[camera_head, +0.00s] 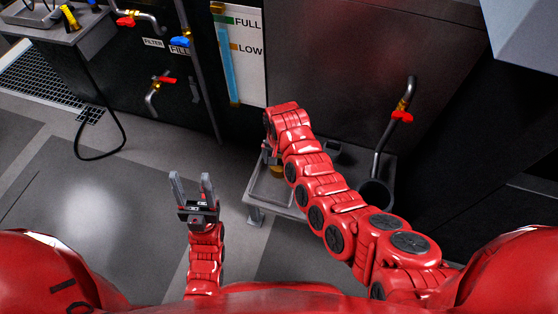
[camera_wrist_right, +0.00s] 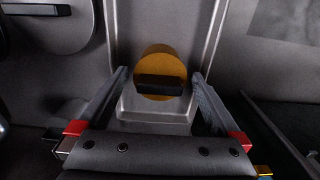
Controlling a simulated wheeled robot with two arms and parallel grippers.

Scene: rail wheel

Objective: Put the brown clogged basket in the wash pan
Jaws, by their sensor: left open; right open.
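A brown-yellow round basket (camera_wrist_right: 162,52) with a dark bar across its front shows in the right wrist view. It appears within a grey shallow pan (camera_wrist_right: 155,127); I cannot tell whether this is the wash pan. My right gripper (camera_wrist_right: 160,74) is open, with one finger on each side of the basket and small gaps visible. In the head view a bit of the basket (camera_head: 277,170) shows beside my right arm, above a grey tray (camera_head: 268,193). My right arm hides most of the basket and gripper there. My left gripper (camera_head: 190,180) is open and empty above the floor.
Right of the tray is a round dark opening (camera_head: 375,194) under a pipe with a red valve handle (camera_head: 402,116). A dark machine wall with a FULL/LOW gauge (camera_head: 237,50) stands behind. A cable (camera_head: 112,150) hangs at left. The floor around my left gripper is clear.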

